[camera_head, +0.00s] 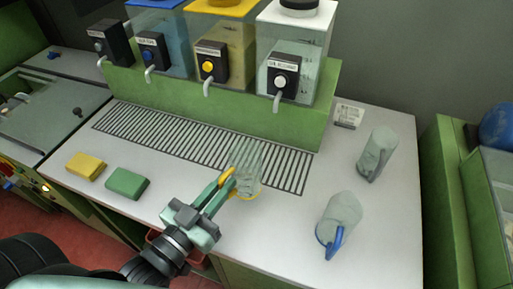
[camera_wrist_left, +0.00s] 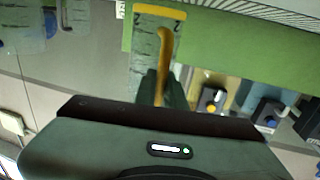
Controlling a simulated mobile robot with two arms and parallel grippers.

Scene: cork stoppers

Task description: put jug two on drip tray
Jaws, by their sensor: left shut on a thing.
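The drip tray (camera_head: 150,127) is the dark slatted grille in the white counter, below the dispensers. In the head view the jug overlaps the tray's front edge near its right end. I cannot tell whether its base touches the counter. My right gripper is not in view.
A blue-handled jug (camera_head: 343,208) and a grey-handled jug (camera_head: 378,152) stand at the right. A yellow sponge (camera_head: 86,166) and a green one (camera_head: 127,183) lie at the left. Several dispensers with taps stand on a green ledge (camera_head: 230,110) behind the tray. The tray's left part is clear.

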